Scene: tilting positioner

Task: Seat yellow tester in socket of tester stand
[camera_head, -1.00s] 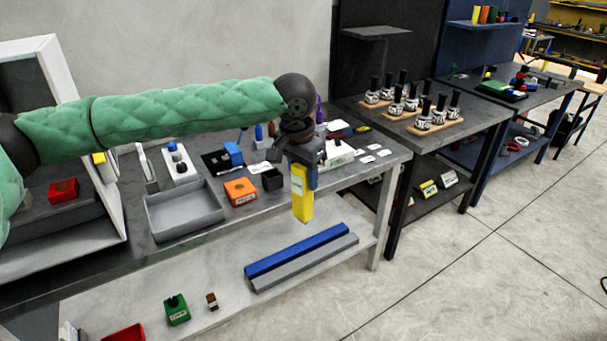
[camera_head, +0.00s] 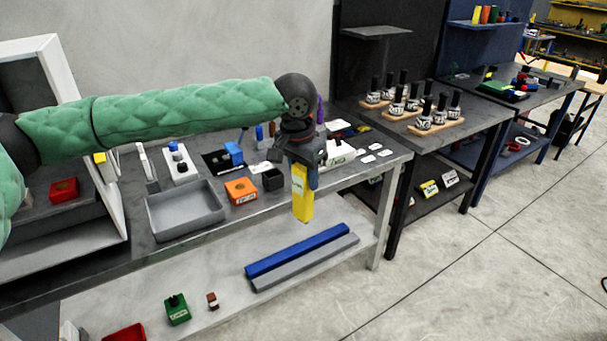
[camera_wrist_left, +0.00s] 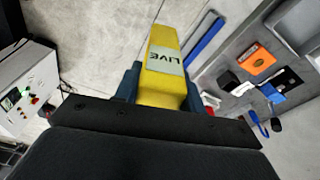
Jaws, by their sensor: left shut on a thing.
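The yellow tester (camera_head: 302,205) is a long block with a pale label. It hangs upright, lower end down, in my left gripper (camera_head: 303,178), in front of the grey table's right part. My left gripper is shut around its upper part. In the left wrist view the tester (camera_wrist_left: 162,88) shows its LIVE label between the fingers (camera_wrist_left: 160,85), its far end free. An orange block with a round recess (camera_head: 240,190) and a small black block (camera_head: 271,180) stand on the table behind the tester. I cannot tell which thing is the tester stand. My right gripper is not in view.
A grey open tray (camera_head: 186,228) stands at the table's front. A white box (camera_head: 342,154) is behind my gripper. Blue and grey bars (camera_head: 297,250) lie on the lower shelf. A second table (camera_head: 480,130) stands to the right, with open floor before it.

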